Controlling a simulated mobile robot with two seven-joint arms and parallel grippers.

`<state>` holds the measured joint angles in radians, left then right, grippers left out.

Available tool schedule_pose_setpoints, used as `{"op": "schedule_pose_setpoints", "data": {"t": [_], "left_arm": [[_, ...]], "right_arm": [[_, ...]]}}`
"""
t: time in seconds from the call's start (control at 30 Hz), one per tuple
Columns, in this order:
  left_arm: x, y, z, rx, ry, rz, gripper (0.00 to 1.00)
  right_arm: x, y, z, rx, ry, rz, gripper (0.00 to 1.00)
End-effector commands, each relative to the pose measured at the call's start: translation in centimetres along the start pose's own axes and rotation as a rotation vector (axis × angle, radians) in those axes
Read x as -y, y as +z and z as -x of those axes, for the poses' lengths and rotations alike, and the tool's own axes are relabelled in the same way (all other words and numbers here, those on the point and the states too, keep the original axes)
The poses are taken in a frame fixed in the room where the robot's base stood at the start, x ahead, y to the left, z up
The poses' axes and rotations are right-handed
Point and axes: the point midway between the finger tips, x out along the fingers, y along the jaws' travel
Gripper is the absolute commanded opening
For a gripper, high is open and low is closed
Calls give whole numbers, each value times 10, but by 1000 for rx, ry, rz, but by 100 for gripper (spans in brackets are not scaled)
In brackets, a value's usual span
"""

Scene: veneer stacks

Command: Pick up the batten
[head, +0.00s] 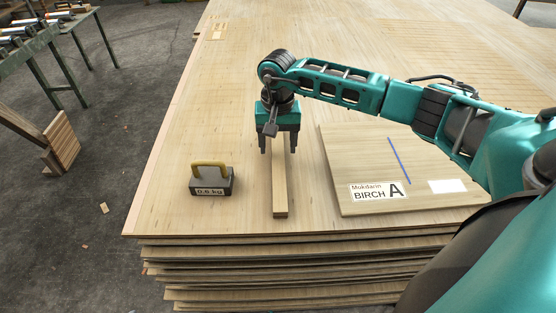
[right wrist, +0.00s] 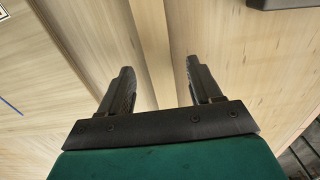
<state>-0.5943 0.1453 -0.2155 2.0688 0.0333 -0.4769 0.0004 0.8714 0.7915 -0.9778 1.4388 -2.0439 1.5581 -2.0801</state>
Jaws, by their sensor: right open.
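The batten (head: 280,195) is a narrow light wooden strip lying on top of the veneer stack (head: 190,130), its near end close to the stack's front edge. My right gripper (head: 278,151) is open and points down over the batten, with one finger to each side of it in the head view. In the right wrist view the batten (right wrist: 152,45) runs between the two open fingers (right wrist: 160,75). Whether the fingers reach down beside it or stay above it, I cannot tell. Part of the batten is hidden behind the gripper. My left gripper is not in view.
A dark 0.5 kg weight (head: 211,186) with a yellow handle stands left of the batten. A smaller panel labelled BIRCH A (head: 360,160) lies to the right. A roller stand (head: 40,45) and a slatted wooden piece (head: 62,140) are on the floor at left.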

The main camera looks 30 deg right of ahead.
Motion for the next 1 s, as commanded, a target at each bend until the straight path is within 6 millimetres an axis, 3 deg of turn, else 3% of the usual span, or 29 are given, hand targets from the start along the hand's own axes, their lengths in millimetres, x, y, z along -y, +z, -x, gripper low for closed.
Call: {"op": "schedule_pose_setpoints", "data": {"t": [0.03, 0.13, 0.4, 1.0], "left_arm": [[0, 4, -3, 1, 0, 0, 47], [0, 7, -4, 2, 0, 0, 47], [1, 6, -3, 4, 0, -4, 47], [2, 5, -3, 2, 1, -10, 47]], "right_arm": [[-1, 1, -12, 4, 2, 0, 64], [0, 0, -24, 3, 0, 0, 64], [0, 0, -26, 1, 0, 0, 63], [0, 0, -26, 1, 0, 0, 5]]}}
